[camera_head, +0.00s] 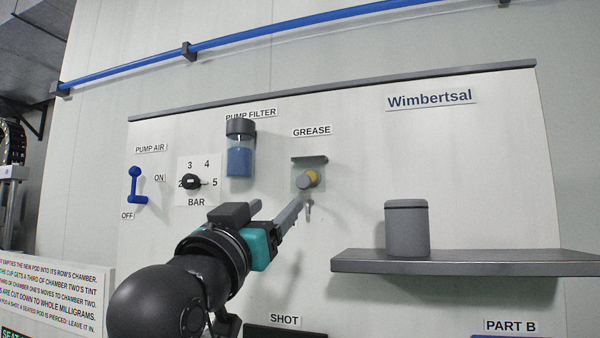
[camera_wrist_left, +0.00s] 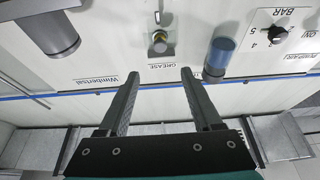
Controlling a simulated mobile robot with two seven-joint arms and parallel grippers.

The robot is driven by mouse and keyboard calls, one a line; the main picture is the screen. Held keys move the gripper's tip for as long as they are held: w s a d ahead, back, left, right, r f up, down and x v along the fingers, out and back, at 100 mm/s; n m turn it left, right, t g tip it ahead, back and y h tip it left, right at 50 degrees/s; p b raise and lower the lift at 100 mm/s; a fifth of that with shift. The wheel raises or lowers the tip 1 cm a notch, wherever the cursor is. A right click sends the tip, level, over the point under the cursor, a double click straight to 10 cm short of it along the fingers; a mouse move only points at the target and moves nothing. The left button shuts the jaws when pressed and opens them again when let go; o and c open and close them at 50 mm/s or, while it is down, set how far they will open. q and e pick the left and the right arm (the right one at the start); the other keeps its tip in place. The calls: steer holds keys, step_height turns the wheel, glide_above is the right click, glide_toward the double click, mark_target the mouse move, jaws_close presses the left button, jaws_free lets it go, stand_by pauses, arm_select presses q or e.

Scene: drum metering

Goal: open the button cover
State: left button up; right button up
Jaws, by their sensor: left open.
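The GREASE station on the panel has a round yellow-tan button (camera_head: 309,179) behind what looks like a small clear cover (camera_head: 298,181), with a dark strip (camera_head: 309,160) along its top. I cannot clearly tell how the cover sits. In the left wrist view, which is upside down, the button (camera_wrist_left: 160,48) shows beyond the fingertips, near the middle. My left gripper (camera_head: 281,203) is open and empty, its fingers just below and left of the button in the head view. In the left wrist view the open fingers (camera_wrist_left: 160,73) point towards the panel, apart from the button. My right gripper is not in view.
A blue-filled pump filter (camera_head: 240,160) stands left of the button, with the BAR dial (camera_head: 191,182) and blue pump air lever (camera_head: 134,186) further left. A dark shelf (camera_head: 460,262) with a grey lidded canister (camera_head: 407,230) juts out at the right. A small tab (camera_head: 309,209) hangs below the button.

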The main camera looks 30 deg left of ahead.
mark_target(302, 181)
arm_select(q)
steer(key=p+x, duration=0.4)
steer(key=x, duration=0.7)
steer(key=shift+w+a+r, duration=0.1)
steer(key=shift+w+a, duration=0.05)
steer(key=shift+w, duration=0.2)
steer(key=shift+p+x, duration=0.35)
steer(key=shift+x, duration=0.4)
steer(key=shift+w, duration=0.1)
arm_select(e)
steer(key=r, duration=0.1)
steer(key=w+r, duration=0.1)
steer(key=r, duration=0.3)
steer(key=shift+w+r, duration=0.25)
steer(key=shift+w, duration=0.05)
arm_select(q)
steer(key=shift+c, duration=0.3)
jaws_close()
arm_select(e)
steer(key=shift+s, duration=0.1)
